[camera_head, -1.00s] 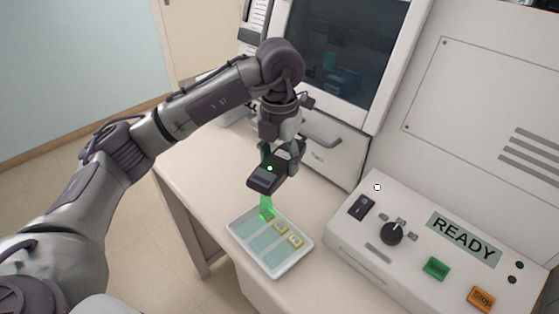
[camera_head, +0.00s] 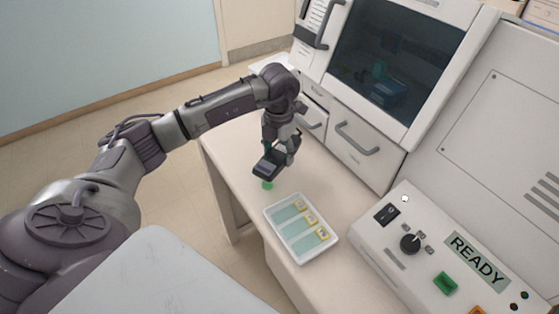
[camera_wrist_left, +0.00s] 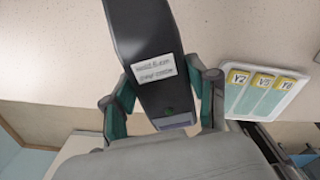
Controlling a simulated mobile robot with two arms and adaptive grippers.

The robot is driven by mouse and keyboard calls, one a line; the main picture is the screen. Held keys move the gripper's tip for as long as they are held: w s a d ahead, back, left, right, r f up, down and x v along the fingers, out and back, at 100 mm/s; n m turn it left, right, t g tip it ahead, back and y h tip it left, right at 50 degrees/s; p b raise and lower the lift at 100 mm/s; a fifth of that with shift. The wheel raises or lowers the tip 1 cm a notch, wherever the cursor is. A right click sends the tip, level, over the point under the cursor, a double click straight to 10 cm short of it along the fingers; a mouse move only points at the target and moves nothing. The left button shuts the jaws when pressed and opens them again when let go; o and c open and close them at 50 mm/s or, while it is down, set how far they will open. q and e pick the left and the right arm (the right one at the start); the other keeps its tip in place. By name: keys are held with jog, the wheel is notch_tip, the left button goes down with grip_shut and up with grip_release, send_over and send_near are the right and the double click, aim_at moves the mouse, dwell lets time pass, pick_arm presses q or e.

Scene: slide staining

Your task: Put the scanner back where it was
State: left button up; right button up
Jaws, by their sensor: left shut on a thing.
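The scanner (camera_head: 268,165) is a dark handheld device held in my left gripper (camera_head: 276,151) above the left part of the bench. A green light spot (camera_head: 267,185) shows on the bench just below it. In the left wrist view the scanner (camera_wrist_left: 142,30) is clasped between the green-padded fingers of my left gripper (camera_wrist_left: 160,105), with a white label facing the camera. The scanner is apart from the slide tray. My right gripper is not in view.
A white tray (camera_head: 301,260) with several labelled slides lies on the bench (camera_head: 235,150), right of the scanner. A control box (camera_head: 375,237) reading READY stands further right. A machine with drawers (camera_head: 362,158) and a dark window stands behind. Bench room around the scanner is clear.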

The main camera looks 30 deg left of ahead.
aim_at(279, 152)
pick_arm(q)
notch_tip(279, 152, down, 4)
jog(key=shift+f+p, duration=0.25)
jog(key=shift+p, duration=0.45)
jog(key=shift+f, duration=0.35)
jog(key=o, duration=1.3)
jog(key=shift+r, duration=0.1)
jog(key=shift+r, duration=0.2)
jog(key=shift+w+r+b, duration=0.1)
jog(key=shift+r+b, duration=0.25)
notch_tip(279, 152, up, 10)
jog(key=b, duration=0.3)
jog(key=shift+r, duration=0.55)
